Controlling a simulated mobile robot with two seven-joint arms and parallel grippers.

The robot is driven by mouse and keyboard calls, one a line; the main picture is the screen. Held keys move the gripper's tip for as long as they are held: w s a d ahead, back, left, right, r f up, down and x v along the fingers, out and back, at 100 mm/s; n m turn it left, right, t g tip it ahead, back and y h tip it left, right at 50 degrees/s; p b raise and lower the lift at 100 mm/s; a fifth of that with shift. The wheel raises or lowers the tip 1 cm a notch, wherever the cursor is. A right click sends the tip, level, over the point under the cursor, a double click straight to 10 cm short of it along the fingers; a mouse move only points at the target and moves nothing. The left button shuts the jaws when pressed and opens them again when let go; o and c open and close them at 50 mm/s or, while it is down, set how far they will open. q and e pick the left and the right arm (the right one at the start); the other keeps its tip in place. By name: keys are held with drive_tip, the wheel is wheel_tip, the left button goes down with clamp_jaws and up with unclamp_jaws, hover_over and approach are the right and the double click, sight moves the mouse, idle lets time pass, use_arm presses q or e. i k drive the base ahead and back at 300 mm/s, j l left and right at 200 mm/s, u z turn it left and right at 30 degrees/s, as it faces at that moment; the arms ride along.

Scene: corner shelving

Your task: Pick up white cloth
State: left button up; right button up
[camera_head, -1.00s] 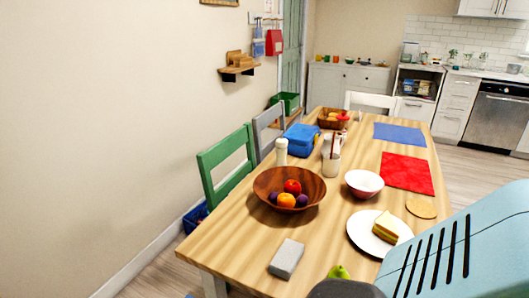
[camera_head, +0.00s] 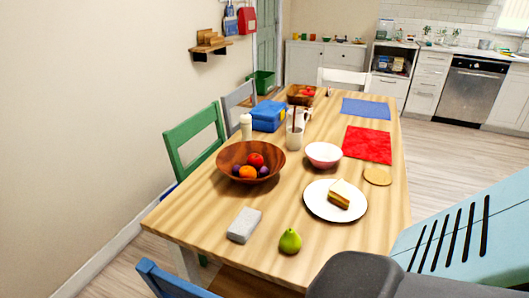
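A small pale grey-white rectangular piece (camera_head: 244,225) lies flat on the near left part of the wooden table (camera_head: 218,208). It looks like the white cloth, folded, but I cannot be sure of its material. Nothing touches it from above. Neither of my grippers shows in the head view. A light blue slotted part of my own body and a dark grey part fill the lower right corner and hide what is behind them.
A green pear (camera_head: 290,241) sits right of the pale piece. A brown fruit bowl (camera_head: 233,155) and a white plate (camera_head: 320,210) with a sandwich stand beyond. A blue chair (camera_head: 165,284) is at the near edge, a green chair (camera_head: 190,133) at the left.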

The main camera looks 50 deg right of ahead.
sight(245, 224)
drive_tip(key=z, duration=1.4)
drive_tip(key=i+j+z, duration=0.1)
drive_tip(key=j, duration=0.2)
drive_tip(key=i+j, duration=0.2)
drive_tip(key=j+z, duration=0.1)
drive_tip(key=j, duration=0.35)
drive_tip(key=j+z, duration=0.1)
drive_tip(key=j, duration=0.4)
drive_tip(key=j+z, duration=0.15)
drive_tip(key=j, duration=0.3)
drive_tip(key=k+j+z, duration=0.1)
drive_tip(key=j, duration=0.35)
drive_tip(key=k+j+z, duration=0.1)
drive_tip(key=j, duration=0.35)
drive_tip(key=k+j+z, duration=0.1)
drive_tip(key=j, duration=0.35)
drive_tip(key=k+j+z, duration=0.15)
drive_tip(key=j, duration=0.3)
drive_tip(key=k+j+z, duration=0.1)
drive_tip(key=j, duration=0.35)
